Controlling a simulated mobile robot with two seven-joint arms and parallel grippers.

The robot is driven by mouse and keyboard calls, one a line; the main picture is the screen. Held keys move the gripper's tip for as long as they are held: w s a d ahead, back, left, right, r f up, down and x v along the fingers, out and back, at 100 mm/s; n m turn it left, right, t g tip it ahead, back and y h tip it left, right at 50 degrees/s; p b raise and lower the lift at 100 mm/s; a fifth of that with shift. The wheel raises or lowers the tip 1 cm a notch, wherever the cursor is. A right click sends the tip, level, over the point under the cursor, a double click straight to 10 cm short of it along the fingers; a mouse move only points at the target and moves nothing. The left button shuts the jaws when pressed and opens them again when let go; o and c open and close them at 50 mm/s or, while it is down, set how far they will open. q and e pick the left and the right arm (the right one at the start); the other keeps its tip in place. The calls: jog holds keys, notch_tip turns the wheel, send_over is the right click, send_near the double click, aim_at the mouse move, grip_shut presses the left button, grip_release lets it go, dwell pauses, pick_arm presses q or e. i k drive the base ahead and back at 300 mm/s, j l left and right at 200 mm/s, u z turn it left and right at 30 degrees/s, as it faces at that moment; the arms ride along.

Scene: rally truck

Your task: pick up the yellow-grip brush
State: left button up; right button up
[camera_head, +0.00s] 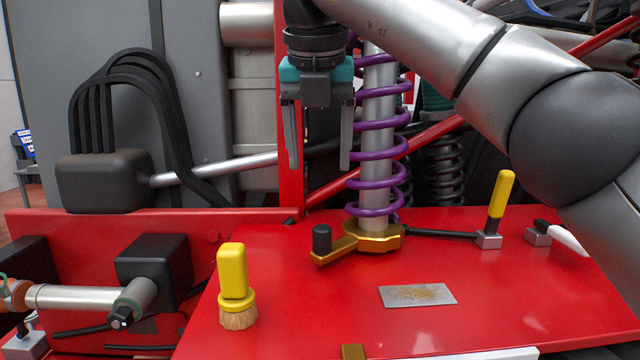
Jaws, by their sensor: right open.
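The yellow-grip brush (233,275) stands upright on the red panel (300,325) at the lower left of the middle, with its tan bristles down. Its yellow handle points up and nothing covers it. My right gripper (319,165) hangs with its two fingers pointing down, above and to the right of the brush in the picture. It is open and empty, in front of the purple spring. It is clear of the brush. My left gripper is not in view.
A purple coil spring (377,182) rises from a gold collar (374,236) with a black-knobbed arm. A yellow-handled tool (500,200), a white-handled tool (567,238) and a worn metal plate (417,295) are on the right. A black block (154,268) stands left of the brush.

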aim_at(238, 310)
jog(key=k, duration=1.4)
